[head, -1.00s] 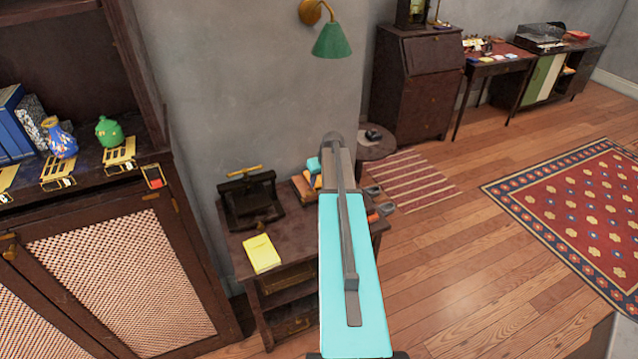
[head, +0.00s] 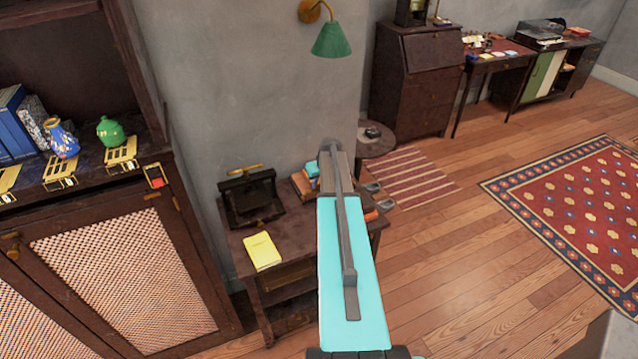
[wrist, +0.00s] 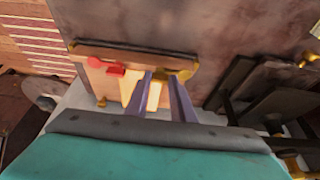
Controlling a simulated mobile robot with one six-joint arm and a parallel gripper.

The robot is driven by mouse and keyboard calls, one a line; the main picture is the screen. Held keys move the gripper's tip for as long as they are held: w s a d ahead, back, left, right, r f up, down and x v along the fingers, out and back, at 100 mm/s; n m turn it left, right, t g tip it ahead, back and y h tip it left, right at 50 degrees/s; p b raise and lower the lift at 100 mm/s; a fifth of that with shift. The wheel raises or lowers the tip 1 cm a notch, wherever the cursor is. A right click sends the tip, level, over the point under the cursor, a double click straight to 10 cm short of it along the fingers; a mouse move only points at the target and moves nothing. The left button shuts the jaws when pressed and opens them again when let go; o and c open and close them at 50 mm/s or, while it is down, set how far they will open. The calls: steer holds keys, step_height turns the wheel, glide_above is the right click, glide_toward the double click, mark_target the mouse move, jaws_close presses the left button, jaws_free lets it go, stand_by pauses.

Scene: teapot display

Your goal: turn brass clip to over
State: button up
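In the wrist view, a brass clip (wrist: 184,73) sits near the upper right of a small pale panel (wrist: 100,82) under a dark rail. My gripper (wrist: 161,76) has its two fingertips right at the clip. The fingers stand a little apart, with pale yellow strips showing between them. Part of the clip is hidden behind the right fingertip; I cannot tell whether they touch. In the head view my own arm covers the gripper and the clip.
A dark press (head: 250,198) and a yellow booklet (head: 262,250) are on the small side table (head: 225,240). A cabinet (head: 120,260) with vases stands at the left. Open floor lies at the right.

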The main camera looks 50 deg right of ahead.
steer(key=shift+f+m+b, duration=0.1)
steer(key=shift+m+b, duration=0.4)
steer(key=shift+b, duration=0.15)
jaws_close()
steer(key=m+b, duration=0.1)
steer(key=m+h+b, duration=0.1)
steer(key=m+b, duration=0.1)
steer(key=shift+w+a+g, duration=0.15)
steer(key=shift+g, duration=0.25)
steer(key=m+b, duration=0.2)
steer(key=m+g+h+b, duration=0.1)
steer(key=m, duration=0.1)
steer(key=shift+w+m+g+b, duration=0.2)
steer(key=shift+m+g+b, duration=0.1)
steer(key=shift+m+b, duration=0.1)
steer(key=m+b, duration=0.1)
steer(key=m+g+b, duration=0.1)
steer(key=m, duration=0.1)
steer(key=m+g+b, duration=0.1)
steer(key=m, duration=0.1)
steer(key=shift+w+h+b, duration=0.3)
steer(key=shift+h+b, duration=0.1)
steer(key=shift+m+g+b, duration=0.8)
steer(key=shift+m+b, duration=0.2)
steer(key=shift+m, duration=1.1)
steer(key=shift+a, duration=0.1)
steer(key=o, duration=1)
jaws_free()
steer(key=shift+y, duration=0.3)
